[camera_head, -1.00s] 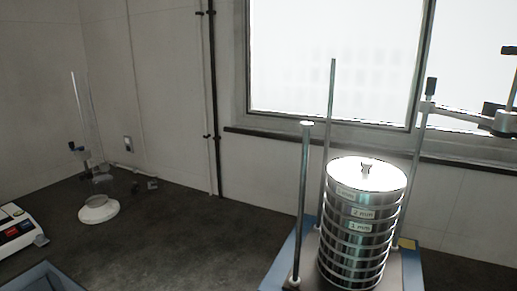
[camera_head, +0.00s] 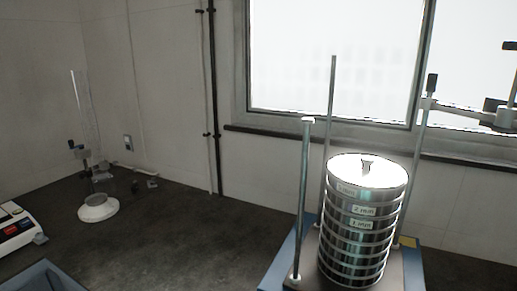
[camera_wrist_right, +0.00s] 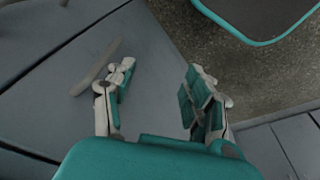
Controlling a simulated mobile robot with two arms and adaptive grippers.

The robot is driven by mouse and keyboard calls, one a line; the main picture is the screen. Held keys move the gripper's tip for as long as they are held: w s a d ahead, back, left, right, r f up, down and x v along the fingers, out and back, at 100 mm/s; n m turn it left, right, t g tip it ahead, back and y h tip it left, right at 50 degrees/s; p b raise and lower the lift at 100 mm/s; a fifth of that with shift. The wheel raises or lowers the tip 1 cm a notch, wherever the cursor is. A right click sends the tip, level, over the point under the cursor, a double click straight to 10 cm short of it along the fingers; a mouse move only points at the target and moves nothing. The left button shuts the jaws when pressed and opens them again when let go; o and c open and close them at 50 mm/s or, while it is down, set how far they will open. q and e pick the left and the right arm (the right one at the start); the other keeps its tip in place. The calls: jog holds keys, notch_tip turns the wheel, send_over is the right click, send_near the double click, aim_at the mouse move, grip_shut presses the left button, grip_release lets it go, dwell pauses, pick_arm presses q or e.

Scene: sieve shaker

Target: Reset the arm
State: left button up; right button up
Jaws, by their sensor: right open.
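My right gripper (camera_wrist_right: 158,82) shows in the right wrist view. Its two teal and light grey fingers stand wide apart with nothing between them. Below the fingers are grey surfaces with dark seams. No arm shows in the head view, and my left gripper is in neither view. A stack of metal sieves (camera_head: 358,232) with a shiny lid stands on the blue-edged shaker base (camera_head: 411,270) at the right of the head view.
Upright rods (camera_head: 303,200) rise around the sieve stack. A clamp (camera_head: 497,116) is at the far right. A white round-based stand (camera_head: 98,208), a scale (camera_head: 18,228) and a blue tray (camera_head: 42,274) are at the left. The dark counter (camera_head: 190,235) is clear between them.

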jog(key=s+d+f+g, duration=0.1)
jog(key=s+d+f, duration=0.2)
jog(key=s+f, duration=1.4)
jog(key=shift+f+b, duration=0.25)
jog(key=shift+b, duration=0.15)
